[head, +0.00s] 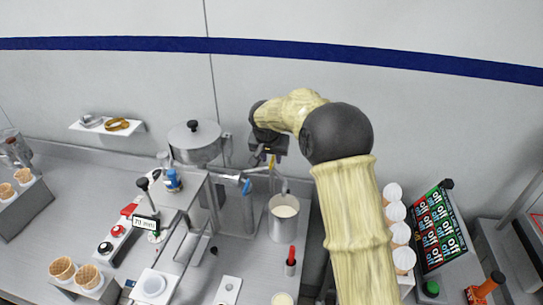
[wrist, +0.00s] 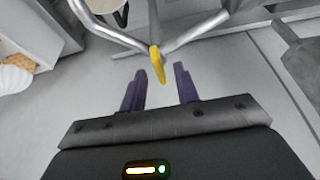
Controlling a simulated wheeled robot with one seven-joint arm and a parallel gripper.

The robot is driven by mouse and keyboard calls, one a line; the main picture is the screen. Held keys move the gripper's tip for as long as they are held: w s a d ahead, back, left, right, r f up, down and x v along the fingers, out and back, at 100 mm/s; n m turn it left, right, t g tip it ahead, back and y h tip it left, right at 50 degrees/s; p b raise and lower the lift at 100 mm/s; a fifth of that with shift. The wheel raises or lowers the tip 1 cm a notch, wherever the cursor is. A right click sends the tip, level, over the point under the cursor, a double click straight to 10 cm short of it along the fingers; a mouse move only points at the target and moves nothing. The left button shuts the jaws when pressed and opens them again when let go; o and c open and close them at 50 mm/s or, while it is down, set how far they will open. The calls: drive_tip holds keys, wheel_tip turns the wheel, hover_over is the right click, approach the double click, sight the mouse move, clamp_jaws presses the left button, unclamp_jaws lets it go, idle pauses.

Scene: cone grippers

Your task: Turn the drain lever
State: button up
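A lever with a yellow grip (wrist: 157,64) is at the upper middle of the wrist view, on a bent metal pipe. In the head view the yellow grip (head: 271,161) shows small, just below my dark gripper (head: 268,150). My gripper is open, its two purple fingers apart, as the wrist view (wrist: 160,86) shows. The yellow grip is just beyond the fingertips, in line with the gap between them; I cannot tell whether it touches a finger. Where the lever joins the pipe is partly hidden by the grip.
A metal can of cream-coloured liquid (head: 284,215) stands below the pipes.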

drive_tip(key=shift+w+f, duration=0.15)
drive_tip(key=shift+f, duration=0.15)
clamp_jaws()
